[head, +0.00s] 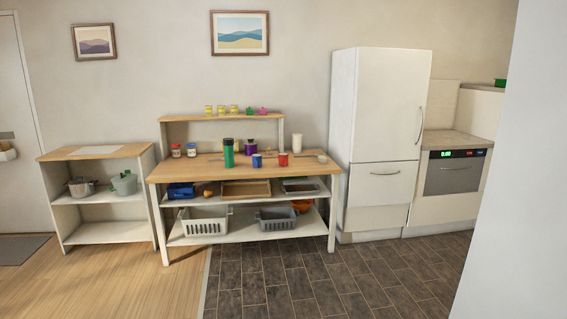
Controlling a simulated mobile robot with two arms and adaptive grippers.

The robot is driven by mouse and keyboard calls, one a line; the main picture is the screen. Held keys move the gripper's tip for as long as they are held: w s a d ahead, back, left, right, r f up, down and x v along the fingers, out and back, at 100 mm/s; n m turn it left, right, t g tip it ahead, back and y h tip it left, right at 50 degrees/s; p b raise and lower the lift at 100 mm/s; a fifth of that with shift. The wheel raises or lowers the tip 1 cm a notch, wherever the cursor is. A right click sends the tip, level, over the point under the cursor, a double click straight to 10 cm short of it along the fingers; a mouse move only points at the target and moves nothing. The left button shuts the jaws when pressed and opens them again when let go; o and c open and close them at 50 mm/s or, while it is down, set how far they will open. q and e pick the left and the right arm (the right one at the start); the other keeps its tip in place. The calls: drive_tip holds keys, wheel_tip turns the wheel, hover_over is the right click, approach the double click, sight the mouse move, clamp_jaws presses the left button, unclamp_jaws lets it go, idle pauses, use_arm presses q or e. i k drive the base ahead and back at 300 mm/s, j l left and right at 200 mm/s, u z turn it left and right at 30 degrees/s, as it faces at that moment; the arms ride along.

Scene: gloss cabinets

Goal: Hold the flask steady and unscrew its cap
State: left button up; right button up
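A tall green bottle-like container (228,155), which looks like the flask, stands upright on the wooden top of the workbench (195,170). Its upper part looks darker, but it is too small to tell the cap clearly. Neither of my grippers is in view, and nothing is touching the flask.
A blue mug (257,161) and a red mug (283,159) stand right of the flask. Behind are a purple jar (250,147) and a white cylinder (297,143). The fridge (375,110) stands right of the bench. Floor in front (285,280) is clear; a pale wall edge (515,200) blocks the near right.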

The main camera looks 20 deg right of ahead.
sight(229, 161)
drive_tip(key=i+l+z, duration=0.35)
drive_tip(key=i, duration=0.25)
drive_tip(key=i+l+z, duration=0.3)
drive_tip(key=i, duration=0.35)
drive_tip(key=i+z, duration=0.35)
drive_tip(key=i, duration=0.3)
drive_tip(key=i+u, duration=0.2)
drive_tip(key=i, duration=0.25)
drive_tip(key=i+l+u, duration=0.2)
drive_tip(key=i, duration=0.25)
drive_tip(key=i+l+u, duration=0.25)
drive_tip(key=i, duration=0.2)
drive_tip(key=i+l+u, duration=0.2)
drive_tip(key=i, duration=0.25)
